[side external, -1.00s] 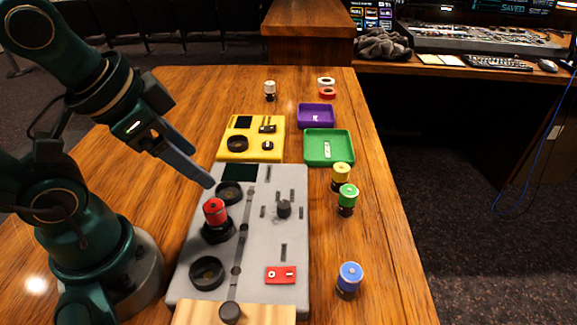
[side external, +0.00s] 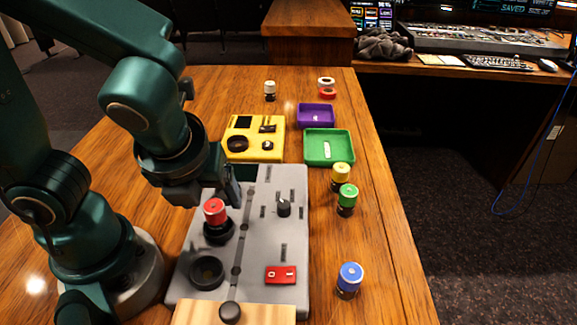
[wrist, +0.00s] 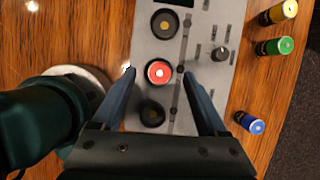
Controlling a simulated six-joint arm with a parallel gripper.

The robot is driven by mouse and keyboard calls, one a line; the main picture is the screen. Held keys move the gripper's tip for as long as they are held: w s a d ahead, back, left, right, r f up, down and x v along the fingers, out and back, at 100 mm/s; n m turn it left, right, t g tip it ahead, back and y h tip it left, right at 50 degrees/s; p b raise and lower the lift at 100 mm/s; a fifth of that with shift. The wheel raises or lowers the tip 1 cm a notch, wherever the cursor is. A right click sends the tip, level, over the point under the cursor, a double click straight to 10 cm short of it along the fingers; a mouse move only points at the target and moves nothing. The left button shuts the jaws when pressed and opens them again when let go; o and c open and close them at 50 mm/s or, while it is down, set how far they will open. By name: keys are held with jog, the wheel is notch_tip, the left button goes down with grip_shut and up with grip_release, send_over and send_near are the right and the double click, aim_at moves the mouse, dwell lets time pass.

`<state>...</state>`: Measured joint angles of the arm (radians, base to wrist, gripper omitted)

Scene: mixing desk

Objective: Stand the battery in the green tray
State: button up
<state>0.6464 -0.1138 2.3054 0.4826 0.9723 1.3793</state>
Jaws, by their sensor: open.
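A red-topped cylinder (side external: 215,211), seemingly a battery, stands upright in the middle black round socket of the grey panel (side external: 262,240). In the wrist view the red top (wrist: 158,72) lies between my two fingers. My gripper (wrist: 159,76) is open and points down over it; nothing shows it gripping. In the side view my gripper (side external: 226,190) is just above and behind the red cylinder, with the far finger partly hidden. The green tray (side external: 345,146) lies flat beyond the panel to the right, with a pale marking on its floor and no cylinder in it.
Yellow (side external: 341,176), green (side external: 347,199) and blue (side external: 349,279) cylinders stand right of the panel. A purple tray (side external: 315,108) and a yellow box (side external: 274,128) lie farther back. White (side external: 270,90) and red-white (side external: 327,88) items stand at the back. The panel carries a knob (side external: 284,208).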

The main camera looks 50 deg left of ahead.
aim_at(213, 205)
jog(key=shift+x, duration=1.55)
grip_shut()
jog(key=shift+r, duration=0.1)
